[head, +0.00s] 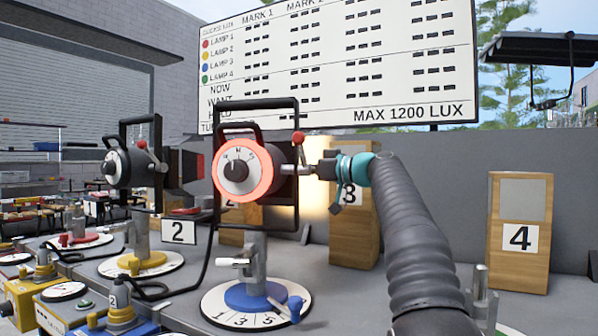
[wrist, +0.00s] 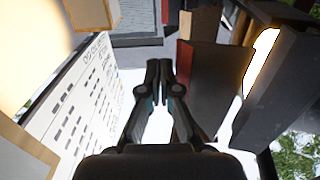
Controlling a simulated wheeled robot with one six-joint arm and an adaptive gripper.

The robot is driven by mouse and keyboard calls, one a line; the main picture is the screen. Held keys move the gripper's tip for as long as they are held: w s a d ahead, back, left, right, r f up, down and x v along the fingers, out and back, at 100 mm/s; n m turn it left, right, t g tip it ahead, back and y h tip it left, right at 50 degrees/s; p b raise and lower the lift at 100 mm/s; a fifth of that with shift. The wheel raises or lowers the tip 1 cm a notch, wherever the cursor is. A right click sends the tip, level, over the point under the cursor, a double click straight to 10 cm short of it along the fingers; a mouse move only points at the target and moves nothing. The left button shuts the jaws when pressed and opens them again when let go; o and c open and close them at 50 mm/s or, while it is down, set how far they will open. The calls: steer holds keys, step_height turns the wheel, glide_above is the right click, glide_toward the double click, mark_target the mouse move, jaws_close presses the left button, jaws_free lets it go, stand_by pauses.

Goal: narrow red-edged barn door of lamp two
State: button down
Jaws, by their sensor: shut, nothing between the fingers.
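Lamp two (head: 130,166) stands at the left on a yellow base, with a "2" card (head: 179,232) beside it. A dark barn door with a red edge (head: 199,166) shows at its right side. My gripper (head: 318,171) is in front of the wall, just right of the blue-based lamp (head: 245,170), away from lamp two in the picture. In the wrist view my gripper (wrist: 159,68) is shut and empty. A dark panel with a red edge (wrist: 186,72) lies just right of its fingertips; I cannot tell which lamp it belongs to.
The blue-based lamp, with a glowing red dial ring, stands between my arm and lamp two. A large lux board (head: 340,60) is behind. Wooden boxes marked 3 (head: 352,235) and 4 (head: 520,205) stand along the wall. Cables run over the grey deck. A dark panel (wrist: 280,90) is at right.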

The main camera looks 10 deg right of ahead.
steer(key=shift+a, duration=0.2)
stand_by(0.6)
steer(key=v, duration=1.2)
